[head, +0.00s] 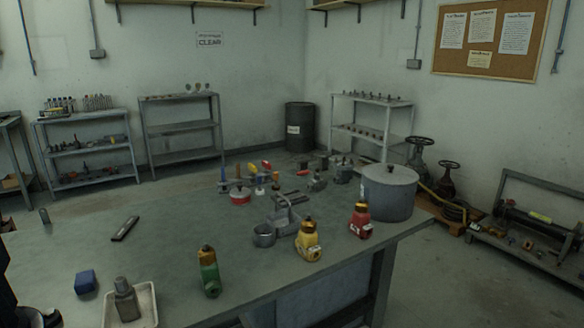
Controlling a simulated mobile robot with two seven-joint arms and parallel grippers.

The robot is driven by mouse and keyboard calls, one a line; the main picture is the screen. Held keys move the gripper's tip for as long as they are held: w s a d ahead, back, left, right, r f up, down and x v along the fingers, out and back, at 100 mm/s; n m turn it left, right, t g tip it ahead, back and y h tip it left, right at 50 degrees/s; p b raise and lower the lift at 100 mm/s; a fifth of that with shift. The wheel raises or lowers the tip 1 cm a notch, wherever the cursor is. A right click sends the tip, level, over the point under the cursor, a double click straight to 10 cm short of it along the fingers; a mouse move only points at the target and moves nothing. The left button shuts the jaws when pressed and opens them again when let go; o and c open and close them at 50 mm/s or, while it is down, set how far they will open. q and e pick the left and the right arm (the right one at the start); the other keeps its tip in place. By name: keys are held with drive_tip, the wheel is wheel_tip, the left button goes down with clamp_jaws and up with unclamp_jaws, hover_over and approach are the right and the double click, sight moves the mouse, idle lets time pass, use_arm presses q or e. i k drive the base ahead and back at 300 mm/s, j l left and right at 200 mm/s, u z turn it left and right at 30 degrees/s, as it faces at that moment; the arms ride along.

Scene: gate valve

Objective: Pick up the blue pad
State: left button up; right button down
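The blue pad (86,282) is a small blue block lying on the grey workbench (160,245), near its left front in the head view. It lies just left of a pale tray (147,296) and is fully visible, with nothing holding it. Dark and pale parts at the lower left corner look like part of my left arm, close to the left of the pad. No fingertips of my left gripper show. My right gripper is out of view.
A grey bottle (126,300) stands in the tray. Green (209,272), yellow (308,242) and red (361,220) bottles stand along the front. A dark flat bar (125,229) lies behind the pad. A large pot (388,192) stands at right. The bench around the pad is mostly clear.

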sight(85, 281)
drive_tip(key=j+u, duration=0.15)
drive_tip(key=u, duration=1.35)
